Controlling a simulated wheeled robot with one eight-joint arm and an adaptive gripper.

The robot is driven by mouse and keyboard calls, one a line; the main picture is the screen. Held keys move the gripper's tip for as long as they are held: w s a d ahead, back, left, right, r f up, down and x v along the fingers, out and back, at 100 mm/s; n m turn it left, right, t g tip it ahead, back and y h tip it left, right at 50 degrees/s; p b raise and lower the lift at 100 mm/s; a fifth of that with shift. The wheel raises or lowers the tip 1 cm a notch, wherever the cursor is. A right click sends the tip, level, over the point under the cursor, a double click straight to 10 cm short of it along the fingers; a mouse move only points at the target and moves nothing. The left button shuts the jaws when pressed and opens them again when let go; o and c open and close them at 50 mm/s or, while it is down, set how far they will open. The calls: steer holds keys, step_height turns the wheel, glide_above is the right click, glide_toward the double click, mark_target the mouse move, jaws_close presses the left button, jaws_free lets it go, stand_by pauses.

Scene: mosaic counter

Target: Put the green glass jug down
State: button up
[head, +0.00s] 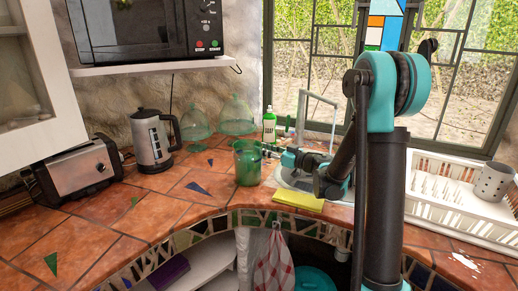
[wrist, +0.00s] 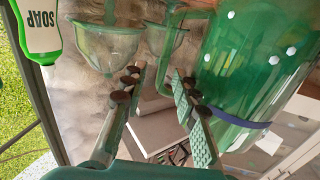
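The green glass jug (head: 247,165) is upright at the counter's inner curve, left of the sink. I cannot tell whether its base touches the tiles. My gripper (head: 274,152) is at the jug's right side, reaching in from the right. In the wrist view the jug (wrist: 262,62) fills the upper right, green with pale dots. There my gripper (wrist: 158,82) has its two fingers apart, with a clear gap between them. A thin green curve, seemingly the jug's handle, passes by the fingertips; I see no finger closed on it.
Two green glass domes (head: 236,116) stand behind the jug. A kettle (head: 152,140) and toaster (head: 80,172) are to the left. A soap bottle (head: 269,126), yellow cloth (head: 298,199) and dish rack (head: 450,205) are close by. Tiles left of the jug are mostly clear.

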steer(key=v, duration=0.9)
